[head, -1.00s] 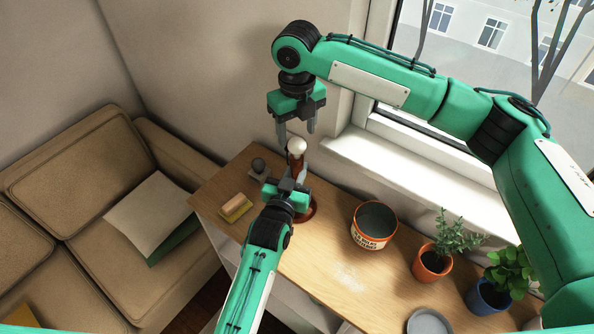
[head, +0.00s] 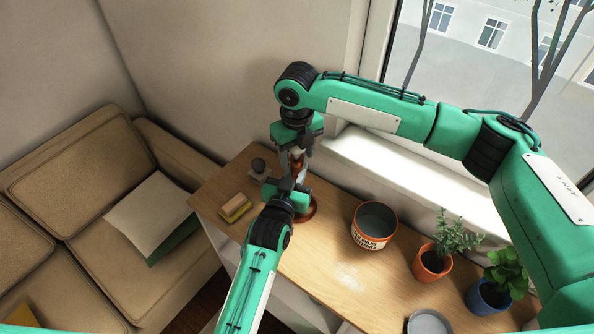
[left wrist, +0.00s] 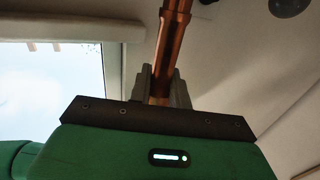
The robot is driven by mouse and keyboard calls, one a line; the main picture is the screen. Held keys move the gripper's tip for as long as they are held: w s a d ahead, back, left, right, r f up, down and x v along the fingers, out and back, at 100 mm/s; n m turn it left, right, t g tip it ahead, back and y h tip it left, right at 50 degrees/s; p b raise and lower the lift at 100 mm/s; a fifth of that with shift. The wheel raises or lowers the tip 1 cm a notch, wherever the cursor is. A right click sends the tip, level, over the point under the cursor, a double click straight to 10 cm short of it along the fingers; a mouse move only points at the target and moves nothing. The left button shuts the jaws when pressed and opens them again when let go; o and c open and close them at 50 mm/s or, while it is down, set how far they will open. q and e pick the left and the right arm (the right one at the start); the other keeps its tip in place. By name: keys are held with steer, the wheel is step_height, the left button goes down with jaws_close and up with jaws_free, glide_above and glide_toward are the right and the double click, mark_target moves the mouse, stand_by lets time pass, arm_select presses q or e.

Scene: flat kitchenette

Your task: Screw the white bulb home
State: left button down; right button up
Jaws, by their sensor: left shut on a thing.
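The white bulb (head: 297,151) sits at the top of the copper-coloured lamp stem (left wrist: 173,40), mostly hidden by my right gripper in the head view. My left gripper (left wrist: 164,85) is shut on the stem, low down in the head view (head: 292,184). The lamp's round brown base (head: 307,212) stands on the wooden table. My right gripper (head: 297,160) points down from above, with its fingers on either side of the bulb. They look spread; contact with the bulb cannot be made out. The bulb is not seen in the left wrist view.
A sponge (head: 235,208) and a small dark-knobbed object (head: 259,168) are left of the lamp. A tin pot (head: 373,226), two potted plants (head: 434,262) (head: 492,290) and a grey plate (head: 428,322) are to the right. The window sill (head: 400,185) runs behind.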

steer(key=c, duration=0.8)
steer(key=m, duration=0.5)
steer(key=shift+c, duration=0.2)
steer(key=m, duration=0.6)
steer(key=shift+m, duration=0.4)
steer(key=m, duration=0.8)
steer(key=shift+m, duration=0.3)
steer(key=m, duration=0.6)
steer(key=shift+m, duration=0.4)
steer(key=m, duration=0.7)
steer(key=shift+f, duration=0.1)
steer(key=m, duration=1.9)
steer(key=o, duration=1.2)
steer(key=shift+c, duration=0.2)
